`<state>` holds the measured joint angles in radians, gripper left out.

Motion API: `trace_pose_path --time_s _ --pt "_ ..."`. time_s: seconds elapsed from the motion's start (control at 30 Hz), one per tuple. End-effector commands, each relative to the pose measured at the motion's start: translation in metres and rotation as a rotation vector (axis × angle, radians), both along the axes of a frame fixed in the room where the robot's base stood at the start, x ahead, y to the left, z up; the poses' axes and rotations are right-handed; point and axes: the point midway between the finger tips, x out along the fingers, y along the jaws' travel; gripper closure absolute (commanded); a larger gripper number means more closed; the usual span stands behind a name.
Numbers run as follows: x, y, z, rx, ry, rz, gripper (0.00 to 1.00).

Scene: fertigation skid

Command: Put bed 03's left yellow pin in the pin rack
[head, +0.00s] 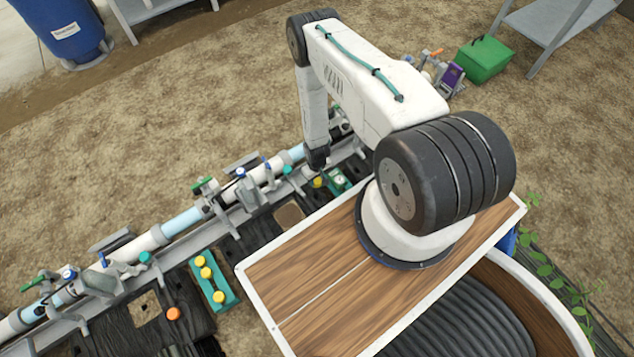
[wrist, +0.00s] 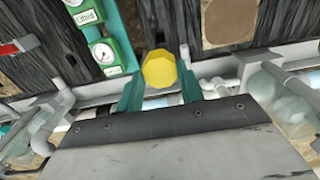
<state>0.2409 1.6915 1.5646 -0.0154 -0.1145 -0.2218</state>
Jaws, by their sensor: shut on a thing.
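A yellow pin (wrist: 160,69) with a faceted head sits between the two teal fingers of my gripper (wrist: 160,90) in the wrist view. My gripper is shut on it. In the head view the pin's yellow head (head: 318,182) shows just below my gripper (head: 314,168), beside the pipe line. I cannot tell whether its lower end is still in a hole. A teal rack (head: 230,293) with three yellow-headed pins (head: 206,272) stands on the ground at lower left, apart from my gripper. No bed number is readable.
A teal panel with green gauges (wrist: 103,50) stands right beside the held pin. The grey pipe rail (head: 230,210) with valves and brackets runs diagonally. An orange knob (head: 174,313) is left of the rack. A green box (head: 485,60) lies far off at upper right.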

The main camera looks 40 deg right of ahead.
Motion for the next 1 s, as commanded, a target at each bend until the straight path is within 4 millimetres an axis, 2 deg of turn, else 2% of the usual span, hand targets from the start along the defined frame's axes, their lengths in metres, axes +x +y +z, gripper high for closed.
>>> trace_pose_path --time_s 0.7,0.83,1.0 --pt "0.001 0.0 0.109 0.0 -0.002 0.0 0.84" --pt "0.0 0.0 0.124 0.0 -0.001 0.0 0.84" --pt "0.0 0.0 0.13 0.0 -0.001 0.0 0.84"
